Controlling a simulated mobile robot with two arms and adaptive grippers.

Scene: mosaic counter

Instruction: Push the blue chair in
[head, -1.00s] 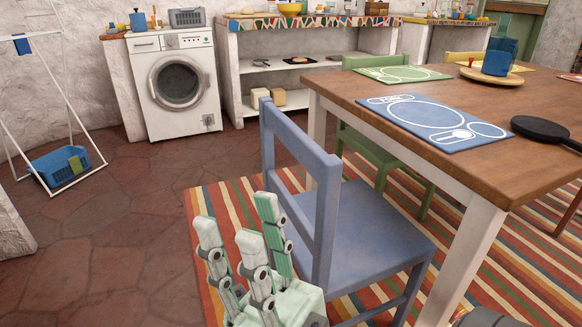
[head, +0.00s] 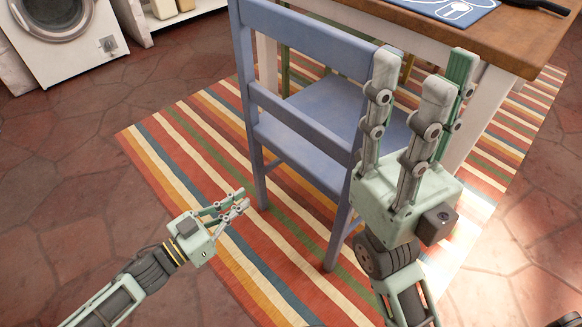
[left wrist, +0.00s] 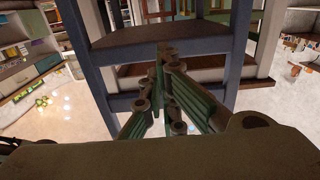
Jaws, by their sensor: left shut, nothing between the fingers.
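The blue chair (head: 307,40) stands on the striped rug, its seat (head: 335,105) partly under the table. Its back faces me. My left gripper (head: 240,200) is shut and empty, low beside the chair's left rear leg; I see a gap to the leg in the head view.
The wooden table (head: 525,45) bears a blue place mat (head: 440,8) and part of a dark pan (head: 540,4). The striped rug (head: 180,145) covers the floor around the chair. A washing machine (head: 60,45) stands far left. The stone floor at left is clear.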

